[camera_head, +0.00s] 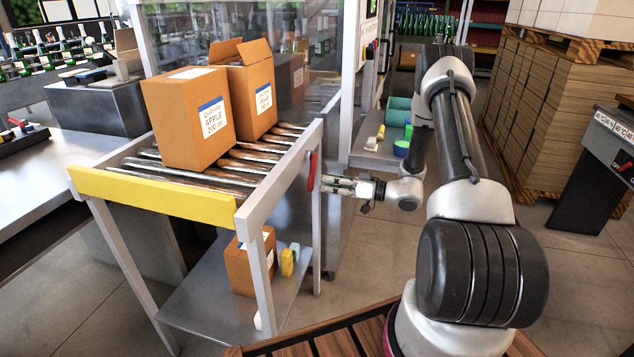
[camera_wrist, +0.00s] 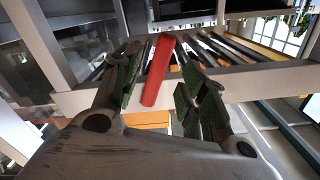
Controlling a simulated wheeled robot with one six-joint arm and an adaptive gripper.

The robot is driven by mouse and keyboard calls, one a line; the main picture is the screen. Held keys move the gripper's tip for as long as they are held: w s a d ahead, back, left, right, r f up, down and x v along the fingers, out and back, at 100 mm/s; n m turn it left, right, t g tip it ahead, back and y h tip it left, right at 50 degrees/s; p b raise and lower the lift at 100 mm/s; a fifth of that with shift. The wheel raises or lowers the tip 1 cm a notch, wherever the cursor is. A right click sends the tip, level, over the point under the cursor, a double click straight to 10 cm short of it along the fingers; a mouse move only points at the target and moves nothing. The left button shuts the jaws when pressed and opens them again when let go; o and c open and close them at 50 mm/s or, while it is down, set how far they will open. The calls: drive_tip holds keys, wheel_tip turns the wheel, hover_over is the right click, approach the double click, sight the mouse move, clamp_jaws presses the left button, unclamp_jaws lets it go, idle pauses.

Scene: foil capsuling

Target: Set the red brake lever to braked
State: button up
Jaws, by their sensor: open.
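The red brake lever (camera_head: 311,171) is on the right side of the roller conveyor's frame, close to upright in the head view. In the wrist view the red lever (camera_wrist: 159,77) stands between my two fingers, slightly tilted, its upper end leaning right. My gripper (camera_head: 332,186) is at the conveyor's right side, beside the lever. In the wrist view my gripper (camera_wrist: 160,88) is open, with one finger on each side of the lever. I cannot tell whether either finger touches it.
Two cardboard boxes, the nearer one (camera_head: 188,118) labelled apple, stand on the conveyor rollers (camera_head: 235,167). A yellow stop bar (camera_head: 150,198) crosses the conveyor's front end. A lower shelf (camera_head: 205,300) holds a small box (camera_head: 240,272). Open floor (camera_head: 375,245) lies right of the conveyor.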

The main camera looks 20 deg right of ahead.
drive_tip(key=v, duration=0.6)
drive_tip(key=shift+s+d, duration=0.1)
